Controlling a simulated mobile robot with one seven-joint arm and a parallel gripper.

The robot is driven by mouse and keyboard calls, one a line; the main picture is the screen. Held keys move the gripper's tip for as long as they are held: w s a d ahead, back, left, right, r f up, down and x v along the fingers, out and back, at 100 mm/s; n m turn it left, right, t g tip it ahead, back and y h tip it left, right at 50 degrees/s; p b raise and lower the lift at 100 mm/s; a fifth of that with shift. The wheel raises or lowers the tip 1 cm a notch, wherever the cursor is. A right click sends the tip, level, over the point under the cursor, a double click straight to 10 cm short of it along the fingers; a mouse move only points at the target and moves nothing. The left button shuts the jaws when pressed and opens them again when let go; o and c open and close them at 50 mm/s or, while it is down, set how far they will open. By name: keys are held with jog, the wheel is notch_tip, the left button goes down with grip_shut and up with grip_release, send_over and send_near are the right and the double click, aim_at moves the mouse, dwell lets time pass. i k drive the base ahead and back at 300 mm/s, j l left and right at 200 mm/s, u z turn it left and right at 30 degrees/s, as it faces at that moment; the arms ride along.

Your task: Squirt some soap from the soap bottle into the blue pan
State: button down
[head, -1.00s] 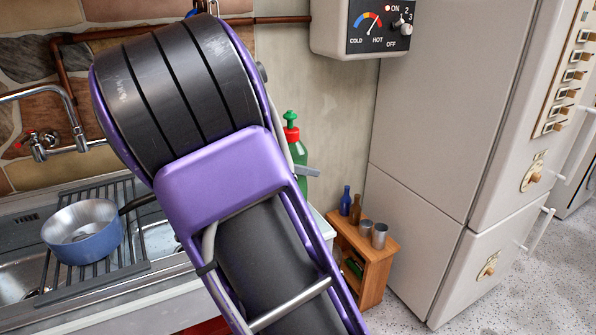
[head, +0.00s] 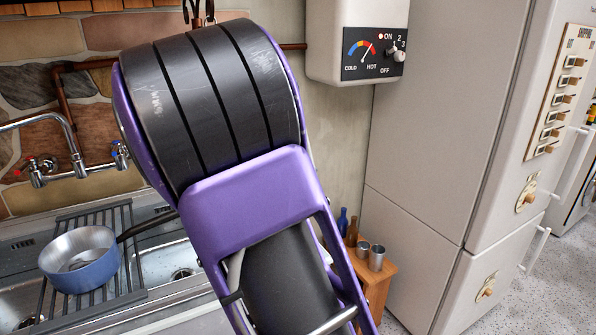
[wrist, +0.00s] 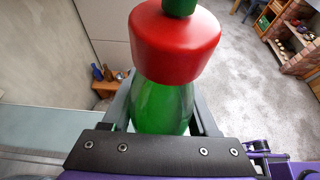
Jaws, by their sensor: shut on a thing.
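The blue pan (head: 82,262) sits on the dark slatted rack over the sink at the lower left of the head view. Its inside is pale metal and its dark handle points right, partly behind my arm. The green soap bottle (wrist: 163,105) with a red collar and green tip stands large in the middle of the wrist view. My gripper (wrist: 163,122) is shut on the bottle's body, one finger at each side. In the head view my arm hides the gripper and the bottle.
The slatted rack (head: 128,290) spans the sink (head: 170,268), under a wall tap (head: 72,165). A small wooden shelf (head: 372,292) with bottles and cups stands right of my arm. A tall cream fridge (head: 420,150) is at the right. A heater box (head: 360,45) hangs above.

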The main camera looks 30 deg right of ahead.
aim_at(81, 260)
jog(key=k, duration=1)
